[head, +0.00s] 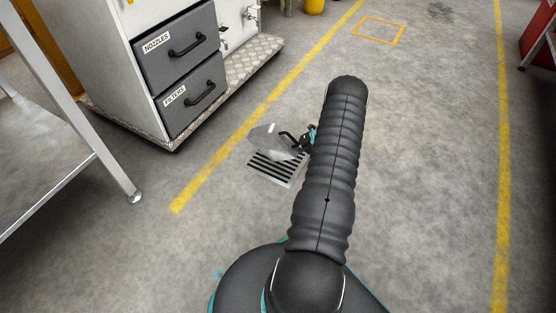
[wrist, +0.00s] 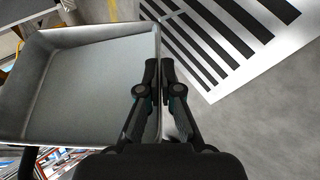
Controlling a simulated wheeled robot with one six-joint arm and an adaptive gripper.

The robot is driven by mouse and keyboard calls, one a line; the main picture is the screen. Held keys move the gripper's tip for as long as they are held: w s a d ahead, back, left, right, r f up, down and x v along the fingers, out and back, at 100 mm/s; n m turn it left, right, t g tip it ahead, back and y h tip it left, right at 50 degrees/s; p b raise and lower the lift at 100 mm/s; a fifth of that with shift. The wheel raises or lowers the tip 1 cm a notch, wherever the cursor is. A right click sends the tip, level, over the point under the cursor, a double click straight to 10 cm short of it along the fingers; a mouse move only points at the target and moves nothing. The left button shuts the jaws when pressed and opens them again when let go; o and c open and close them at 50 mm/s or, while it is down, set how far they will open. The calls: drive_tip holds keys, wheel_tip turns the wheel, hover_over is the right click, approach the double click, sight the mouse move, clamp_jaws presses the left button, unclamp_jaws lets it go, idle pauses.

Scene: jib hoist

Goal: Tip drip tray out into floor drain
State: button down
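The drip tray (head: 266,139) is a shallow grey metal pan, held tilted just above the floor drain (head: 277,169), a slotted grate set in the floor. In the wrist view the tray (wrist: 85,90) fills the left side, with its inside facing the camera and no clear liquid visible. My gripper (head: 301,143) is at the tray's right side, partly hidden by my arm. In the wrist view my gripper (wrist: 159,75) has its fingers together on the tray's side wall. The drain (wrist: 230,40) shows beyond the tray at the upper right.
A white cabinet with grey drawers (head: 180,45) stands on a tread-plate base (head: 240,72) at the upper left. A metal table leg (head: 115,170) is at the left. Yellow lines (head: 240,133) mark the floor. Open floor lies to the right of my arm.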

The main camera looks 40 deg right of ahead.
drive_tip(key=shift+w+d+r+m+y+b, duration=0.1)
drive_tip(key=shift+d+m+y+b, duration=0.15)
drive_tip(key=shift+y+b, duration=0.25)
drive_tip(key=shift+a, duration=0.1)
idle(0.7)
drive_tip(key=p, duration=0.1)
drive_tip(key=h+p, duration=0.1)
drive_tip(key=p, duration=0.1)
drive_tip(key=shift+s+a+r, duration=0.2)
drive_tip(key=shift+a+r, duration=0.15)
drive_tip(key=shift+s+a+f+n+h+p, duration=0.2)
drive_tip(key=shift+a+n+h+p, duration=0.1)
drive_tip(key=shift+n+h+p, duration=0.15)
drive_tip(key=shift+a+f, duration=0.1)
drive_tip(key=shift+f, duration=0.15)
